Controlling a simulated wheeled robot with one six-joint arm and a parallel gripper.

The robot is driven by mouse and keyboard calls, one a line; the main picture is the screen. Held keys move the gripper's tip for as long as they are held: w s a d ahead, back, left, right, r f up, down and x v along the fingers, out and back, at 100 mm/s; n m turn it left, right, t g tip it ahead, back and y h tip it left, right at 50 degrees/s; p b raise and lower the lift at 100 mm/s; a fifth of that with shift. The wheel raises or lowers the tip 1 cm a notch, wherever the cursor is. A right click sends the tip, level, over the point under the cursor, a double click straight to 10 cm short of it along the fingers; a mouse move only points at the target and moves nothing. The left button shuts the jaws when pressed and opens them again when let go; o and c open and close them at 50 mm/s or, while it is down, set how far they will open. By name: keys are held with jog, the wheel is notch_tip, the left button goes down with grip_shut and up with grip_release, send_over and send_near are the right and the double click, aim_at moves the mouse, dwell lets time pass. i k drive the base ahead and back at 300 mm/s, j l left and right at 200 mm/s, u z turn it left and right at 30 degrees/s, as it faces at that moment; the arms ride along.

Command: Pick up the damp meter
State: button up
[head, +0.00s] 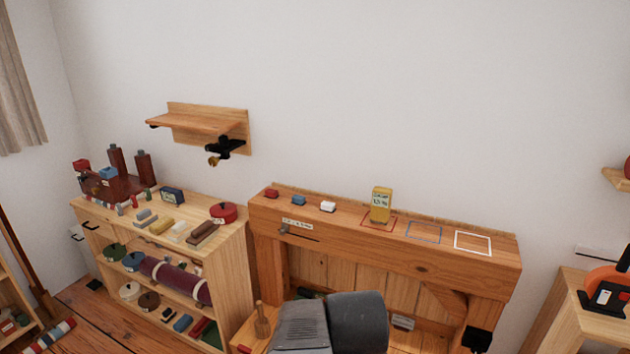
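The damp meter appears to be the yellow upright device (381,204) with a pale display on its front; the small text is hard to read. It stands on the wooden bench top (345,222), at the back of a red outlined square. A dark grey part of my arm shows at the bottom middle, in front of the bench and apart from the meter. My gripper's fingers are not visible.
A blue outline (424,232) and a white outline (472,242) right of the meter are empty. A crowded shelf unit (232,245) stands left; a wall shelf (200,122) hangs above.

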aim_at(381, 197)
jog(key=i+l+u, duration=0.25)
jog(key=l+u, duration=0.25)
jog(key=i+l+u, duration=0.25)
jog(key=l, duration=0.2)
jog(key=k, duration=0.1)
